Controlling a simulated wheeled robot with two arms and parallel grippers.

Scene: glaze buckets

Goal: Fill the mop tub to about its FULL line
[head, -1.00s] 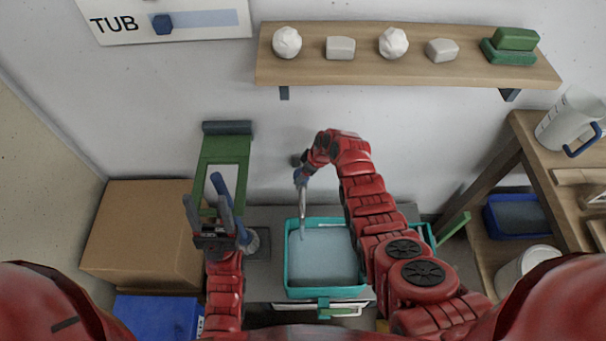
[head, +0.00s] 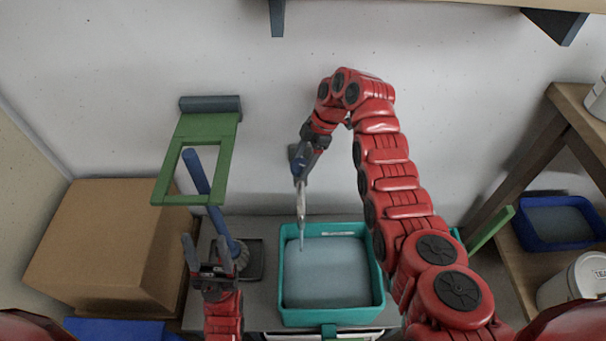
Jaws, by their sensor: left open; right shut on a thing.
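The teal mop tub (head: 378,285) stands on the grey stand below the wall and holds grey-blue water (head: 325,275). A small pale label shows inside its back wall; no FULL line is readable. My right gripper (head: 302,172) reaches over the tub's back left and is shut on what looks like the tap (head: 301,200). A thin pale stream seems to run down from it into the tub. My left gripper (head: 209,252) is open and empty, left of the tub. Its fingers are close to a blue-handled brush (head: 212,195).
A green frame (head: 224,150) hangs from a dark bar on the wall. A cardboard box (head: 100,235) is at left, with a blue bin (head: 115,330) in front. At right, a wooden rack (head: 560,130) holds a blue tray (head: 555,222) and a white bucket (head: 575,280).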

